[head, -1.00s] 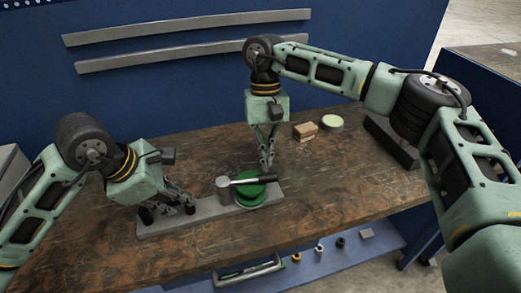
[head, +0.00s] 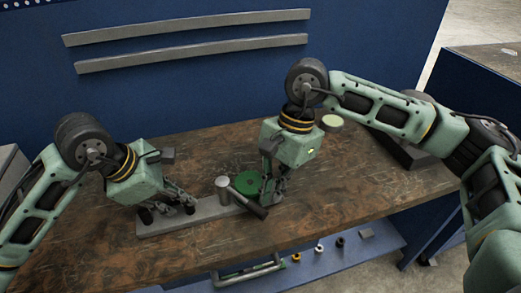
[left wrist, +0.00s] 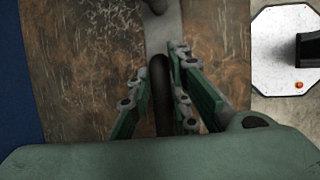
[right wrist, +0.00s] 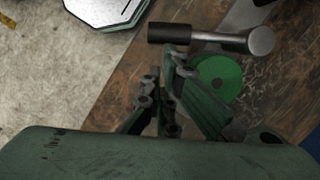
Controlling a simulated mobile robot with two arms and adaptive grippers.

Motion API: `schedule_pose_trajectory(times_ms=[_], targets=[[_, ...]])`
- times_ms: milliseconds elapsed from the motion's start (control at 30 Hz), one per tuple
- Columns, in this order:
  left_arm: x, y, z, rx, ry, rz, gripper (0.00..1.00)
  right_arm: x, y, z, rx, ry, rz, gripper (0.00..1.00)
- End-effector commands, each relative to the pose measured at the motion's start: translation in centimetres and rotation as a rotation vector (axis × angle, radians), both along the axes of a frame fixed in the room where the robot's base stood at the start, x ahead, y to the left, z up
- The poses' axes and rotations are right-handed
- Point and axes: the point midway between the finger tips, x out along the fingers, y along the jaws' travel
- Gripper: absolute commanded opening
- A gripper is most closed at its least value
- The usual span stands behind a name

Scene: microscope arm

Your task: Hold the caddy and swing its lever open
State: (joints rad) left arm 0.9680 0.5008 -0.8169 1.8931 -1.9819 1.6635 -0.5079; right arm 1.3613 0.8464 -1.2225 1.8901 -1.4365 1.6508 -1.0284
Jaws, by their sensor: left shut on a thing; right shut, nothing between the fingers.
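The caddy, a long grey bar (head: 195,218), lies on the table with a green disc (head: 245,181) and an upright grey post on it. My left gripper (head: 172,208) is shut on the black grip (left wrist: 161,92) at the bar's left end. The lever (head: 247,205) reaches from the post toward the front right, its black handle past the bar's front edge. In the right wrist view the lever (right wrist: 207,36) lies beside the green disc (right wrist: 214,76). My right gripper (head: 268,196) is shut and empty, right beside the handle; whether they touch I cannot tell.
A pale green round tin (head: 332,121) stands at the back right, behind my right arm. A shelf (head: 320,257) below the table's front edge holds several small parts. A blue wall closes off the back. The table front left is clear.

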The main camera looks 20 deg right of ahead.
Motion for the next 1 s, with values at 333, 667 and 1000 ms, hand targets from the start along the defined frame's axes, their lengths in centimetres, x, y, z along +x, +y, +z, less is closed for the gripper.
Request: schedule_pose_trajectory(times_ms=[333, 667, 1000], targets=[[0.1, -0.1, 0.1, -0.002, -0.002, 0.002, 0.00, -2.8, 2.6, 0.0, 0.012, 0.002, -0.290, 0.00], [0.0, -0.1, 0.1, -0.004, -0.003, 0.000, 0.00, -3.8, 4.2, 0.0, 0.015, 0.004, -0.379, 0.00], [0.1, -0.1, 0.2, -0.004, -0.003, 0.000, 0.00, -4.2, 4.7, 0.0, 0.015, 0.004, -0.377, 0.00]])
